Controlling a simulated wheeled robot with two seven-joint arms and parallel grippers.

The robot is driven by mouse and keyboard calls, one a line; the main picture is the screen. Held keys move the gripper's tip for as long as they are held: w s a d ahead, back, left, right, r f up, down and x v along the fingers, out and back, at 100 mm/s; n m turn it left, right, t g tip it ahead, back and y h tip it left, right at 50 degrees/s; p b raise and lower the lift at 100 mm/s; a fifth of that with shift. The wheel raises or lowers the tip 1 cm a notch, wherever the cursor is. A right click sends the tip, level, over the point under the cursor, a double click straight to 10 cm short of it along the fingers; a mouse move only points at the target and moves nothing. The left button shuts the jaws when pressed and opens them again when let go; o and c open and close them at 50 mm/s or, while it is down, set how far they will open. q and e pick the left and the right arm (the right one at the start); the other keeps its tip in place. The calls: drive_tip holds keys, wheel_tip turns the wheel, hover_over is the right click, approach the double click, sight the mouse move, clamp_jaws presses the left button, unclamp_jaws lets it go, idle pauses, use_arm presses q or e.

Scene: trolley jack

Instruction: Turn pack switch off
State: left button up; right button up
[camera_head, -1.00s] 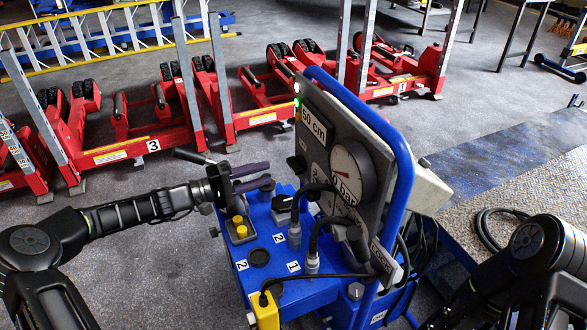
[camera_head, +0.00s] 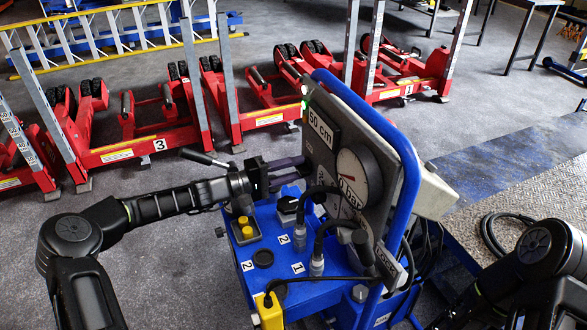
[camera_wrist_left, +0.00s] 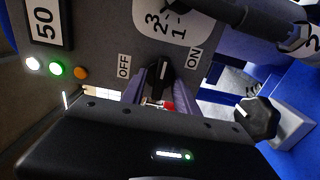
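The pack switch is a black knob (camera_wrist_left: 161,78) on the grey panel (camera_wrist_left: 105,40), between an OFF label (camera_wrist_left: 124,66) and an ON label (camera_wrist_left: 195,58) in the left wrist view. A white mark shows on its upper part; I cannot tell surely which label it points at. My left gripper (camera_head: 303,171) reaches the panel's left side in the head view. Its two purple fingers are apart, with the knob between their tips in the wrist view; contact is unclear. The switch is hidden in the head view. My right gripper is out of view.
The blue console (camera_head: 275,240) below carries yellow buttons (camera_head: 245,228), black knobs and cable plugs. A round gauge (camera_head: 360,178) is on the panel. Green (camera_wrist_left: 57,68) and orange (camera_wrist_left: 81,73) lamps sit left of the switch. Red jacks (camera_head: 110,155) stand behind on the floor.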

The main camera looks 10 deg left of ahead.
use_arm(q)
clamp_jaws()
idle(0.3)
idle(0.3)
